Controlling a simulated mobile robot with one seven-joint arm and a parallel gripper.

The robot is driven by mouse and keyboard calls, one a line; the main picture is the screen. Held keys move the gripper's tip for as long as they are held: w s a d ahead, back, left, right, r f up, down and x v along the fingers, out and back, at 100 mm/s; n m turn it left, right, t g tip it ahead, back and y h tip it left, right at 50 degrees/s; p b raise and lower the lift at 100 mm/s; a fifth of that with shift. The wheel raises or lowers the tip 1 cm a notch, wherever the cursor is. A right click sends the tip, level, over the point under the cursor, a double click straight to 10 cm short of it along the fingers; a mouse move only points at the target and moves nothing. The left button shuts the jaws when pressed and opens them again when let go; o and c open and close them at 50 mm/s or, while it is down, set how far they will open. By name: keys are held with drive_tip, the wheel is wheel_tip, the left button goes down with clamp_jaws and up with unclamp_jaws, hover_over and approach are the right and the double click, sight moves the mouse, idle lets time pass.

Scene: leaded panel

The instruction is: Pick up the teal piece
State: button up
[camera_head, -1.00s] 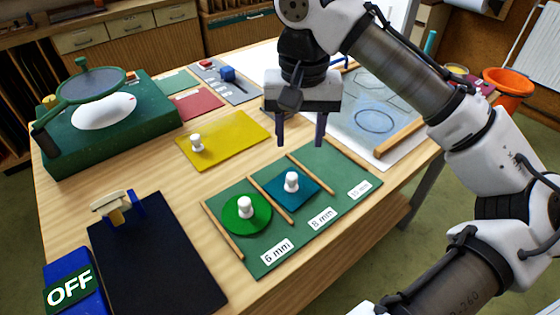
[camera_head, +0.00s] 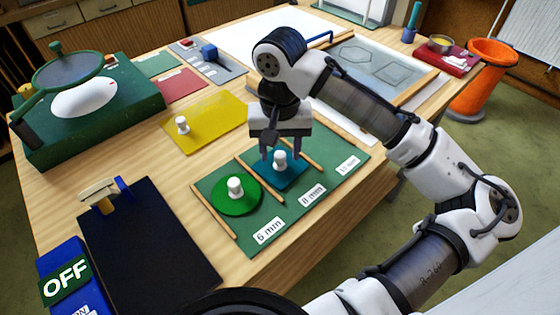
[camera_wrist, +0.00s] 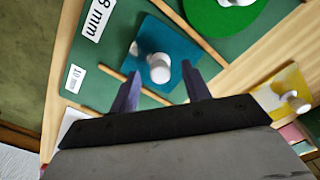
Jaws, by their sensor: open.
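The teal piece (camera_head: 290,175) is a flat square with a white knob (camera_head: 280,160). It lies in the 8 mm section of the green board (camera_head: 240,240), between wooden strips. My gripper (camera_head: 281,156) is open above it, with its fingertips close to the knob in the head view. In the wrist view the teal piece (camera_wrist: 172,48) lies beyond my open fingers (camera_wrist: 160,88), and its knob (camera_wrist: 159,68) shows roughly between the fingertips. I cannot tell the exact height of the fingers over the piece.
A round green piece (camera_head: 236,204) with a white knob lies in the neighbouring 6 mm section. A yellow sheet (camera_head: 212,125) with a knob lies behind. A black panel (camera_head: 150,250) lies at the left front, and a wooden-edged drawing panel (camera_head: 368,72) at the back right.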

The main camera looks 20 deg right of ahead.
drive_tip(key=shift+f, duration=1.1)
drive_tip(key=c, duration=0.9)
